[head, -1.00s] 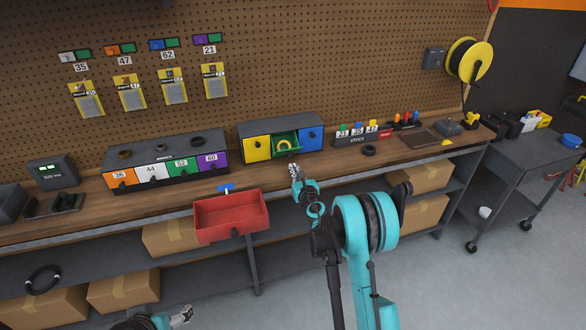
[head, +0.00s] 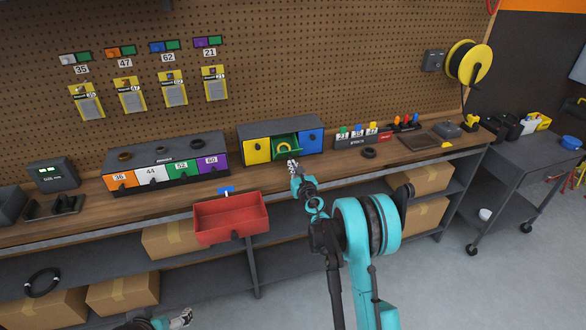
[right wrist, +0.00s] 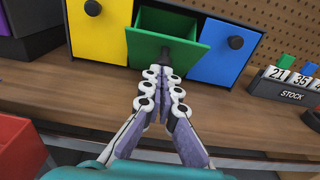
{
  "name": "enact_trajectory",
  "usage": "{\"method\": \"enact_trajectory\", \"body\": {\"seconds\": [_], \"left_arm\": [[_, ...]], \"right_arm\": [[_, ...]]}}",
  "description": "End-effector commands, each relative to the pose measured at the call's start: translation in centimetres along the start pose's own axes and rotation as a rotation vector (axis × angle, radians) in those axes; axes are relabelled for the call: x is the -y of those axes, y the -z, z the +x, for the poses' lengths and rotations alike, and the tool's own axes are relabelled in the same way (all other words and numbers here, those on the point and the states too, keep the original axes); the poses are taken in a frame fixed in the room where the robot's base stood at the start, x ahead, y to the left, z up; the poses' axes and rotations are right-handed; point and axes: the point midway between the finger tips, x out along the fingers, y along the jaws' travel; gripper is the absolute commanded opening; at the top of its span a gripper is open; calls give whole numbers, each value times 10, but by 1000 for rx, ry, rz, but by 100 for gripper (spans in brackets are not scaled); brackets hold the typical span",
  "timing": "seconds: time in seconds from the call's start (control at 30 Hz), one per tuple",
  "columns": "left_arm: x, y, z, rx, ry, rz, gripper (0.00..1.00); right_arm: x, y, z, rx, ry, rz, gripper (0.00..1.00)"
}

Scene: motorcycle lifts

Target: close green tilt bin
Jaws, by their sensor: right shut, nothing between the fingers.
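The green tilt bin (head: 287,152) is the middle one of three in a dark cabinet on the bench. My right gripper (head: 292,165) is shut and empty in front of the green bin. In the right wrist view its fingertips (right wrist: 165,73) are right at the knob; I cannot tell whether they touch. My left gripper (head: 181,318) shows only partly at the bottom edge.
A yellow bin (head: 257,149) and a blue bin (head: 311,140) flank the green one, both closed. A red tray (head: 232,218) juts out at the bench front, left of my right arm. A stock number block (head: 357,139) stands to the right.

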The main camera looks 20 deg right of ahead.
Motion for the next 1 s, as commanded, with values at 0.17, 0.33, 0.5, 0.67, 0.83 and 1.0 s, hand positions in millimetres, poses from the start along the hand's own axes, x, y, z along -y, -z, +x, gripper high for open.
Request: {"method": "enact_trajectory", "body": {"seconds": [0.17, 0.33, 0.5, 0.67, 0.83, 1.0], "left_arm": [[0, 0, -1, 0, 0, 0, 74], [0, 1, -2, 0, 0, 0, 74], [0, 3, -4, 0, 0, 0, 74], [0, 5, -6, 0, 0, 0, 74], [0, 6, -9, 0, 0, 0, 74], [0, 8, -11, 0, 0, 0, 74]], "right_arm": [[0, -3, 1, 0, 0, 0, 0], [0, -7, 3, 0, -1, 0, 0], [0, -15, 6, 0, -1, 0, 0], [0, -24, 11, 0, -1, 0, 0], [0, -33, 17, 0, -1, 0, 0], [0, -41, 24, 0, -1, 0, 0]]}}
